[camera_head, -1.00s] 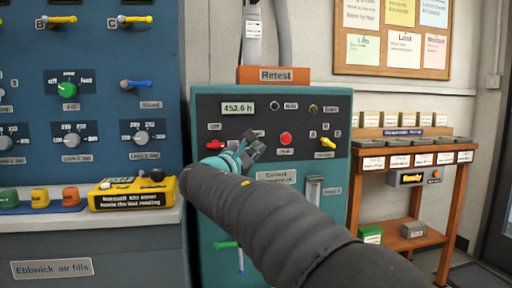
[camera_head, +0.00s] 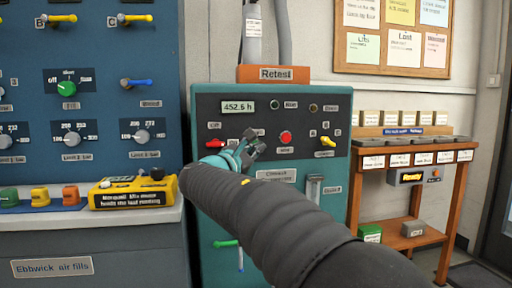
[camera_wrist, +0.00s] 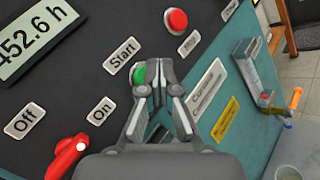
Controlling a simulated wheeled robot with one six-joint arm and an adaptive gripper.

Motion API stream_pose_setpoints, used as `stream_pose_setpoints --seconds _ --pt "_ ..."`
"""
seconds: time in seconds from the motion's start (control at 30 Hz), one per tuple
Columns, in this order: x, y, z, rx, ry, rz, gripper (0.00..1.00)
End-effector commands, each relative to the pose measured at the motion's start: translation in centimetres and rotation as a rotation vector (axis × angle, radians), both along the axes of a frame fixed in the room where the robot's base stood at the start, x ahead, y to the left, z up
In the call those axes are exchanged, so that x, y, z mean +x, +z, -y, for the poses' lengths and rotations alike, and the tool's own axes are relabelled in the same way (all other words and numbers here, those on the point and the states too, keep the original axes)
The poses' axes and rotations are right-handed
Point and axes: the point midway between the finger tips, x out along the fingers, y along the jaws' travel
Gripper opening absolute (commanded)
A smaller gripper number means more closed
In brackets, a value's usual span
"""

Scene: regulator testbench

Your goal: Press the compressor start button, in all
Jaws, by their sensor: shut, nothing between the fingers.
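The green button (camera_wrist: 139,74) beside the "Start" label (camera_wrist: 122,54) is on the dark compressor panel (camera_head: 210,110), partly covered by my gripper in the wrist view. My gripper (camera_wrist: 160,70) is shut and empty, its fingertips just right of the green button in that view. I cannot tell whether they touch the button or the panel. In the head view my gripper (camera_head: 252,143) is in front of the panel and hides the green button.
A red button (camera_wrist: 177,21) is close beyond the fingertips. A red lever (camera_wrist: 67,157) is at lower left, by the "On" and "Off" labels. The display (camera_head: 238,106) reads 452.6 h. A yellow lever (camera_head: 326,142) and a flow tube (camera_head: 314,188) are to the right.

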Motion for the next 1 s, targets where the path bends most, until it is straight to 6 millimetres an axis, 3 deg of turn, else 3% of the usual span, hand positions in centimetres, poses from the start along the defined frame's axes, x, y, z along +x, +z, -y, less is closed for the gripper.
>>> stream_pose_setpoints --seconds 1.0 --pt "0.98 0.04 -0.24 0.0 0.0 0.0 0.0"
